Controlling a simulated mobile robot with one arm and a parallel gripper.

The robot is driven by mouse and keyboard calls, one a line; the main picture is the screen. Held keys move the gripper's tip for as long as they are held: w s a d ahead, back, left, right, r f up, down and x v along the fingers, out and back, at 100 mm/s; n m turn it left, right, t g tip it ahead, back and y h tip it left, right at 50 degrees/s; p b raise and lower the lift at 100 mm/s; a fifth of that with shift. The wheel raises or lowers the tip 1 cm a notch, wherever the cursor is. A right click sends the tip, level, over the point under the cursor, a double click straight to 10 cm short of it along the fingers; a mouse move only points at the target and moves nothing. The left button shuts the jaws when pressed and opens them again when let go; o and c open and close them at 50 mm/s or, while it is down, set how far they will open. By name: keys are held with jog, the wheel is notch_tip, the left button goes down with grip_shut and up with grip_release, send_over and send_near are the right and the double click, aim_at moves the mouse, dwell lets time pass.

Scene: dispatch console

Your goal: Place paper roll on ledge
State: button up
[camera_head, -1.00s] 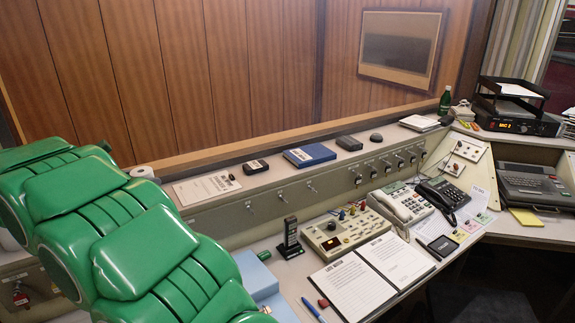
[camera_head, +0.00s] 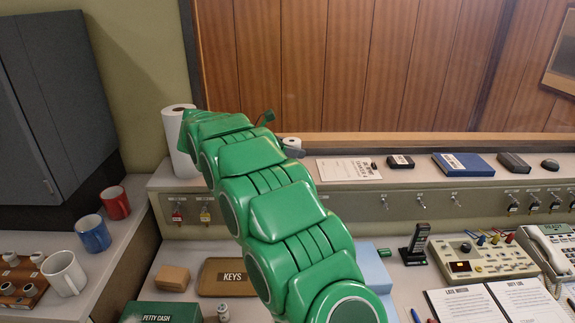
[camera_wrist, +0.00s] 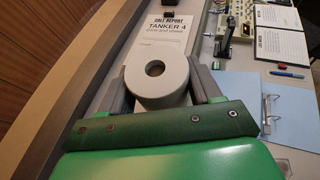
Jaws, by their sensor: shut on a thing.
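My gripper (camera_wrist: 158,72) is shut on the paper roll (camera_wrist: 155,90), a short white cylinder with a hole in its end; one grey finger lies on each side of it. In the head view the roll (camera_head: 292,142) shows just past the end of my green arm, which hides most of the gripper. The roll is at the left part of the pale ledge (camera_head: 420,171), left of a printed call report sheet (camera_head: 348,168). I cannot tell whether its underside touches the ledge.
A tall white roll (camera_head: 178,140) stands left of my arm. Right along the ledge are a black device (camera_head: 400,161), a blue book (camera_head: 463,164) and other small items.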

jog(key=shift+w+f, duration=0.2)
jog(key=shift+w, duration=0.25)
jog(key=shift+w+a+f, duration=0.15)
jog(key=shift+w+f, duration=0.9)
jog(key=shift+f, duration=0.05)
jog(key=shift+w+a+f, duration=0.2)
jog(key=shift+w+f, duration=0.8)
jog(key=shift+f, duration=0.05)
jog(key=shift+w+a+f, duration=0.15)
jog(key=shift+w+f, duration=0.9)
jog(key=shift+f, duration=1.55)
jog(key=shift+f, duration=0.15)
jog(key=o, duration=1.1)
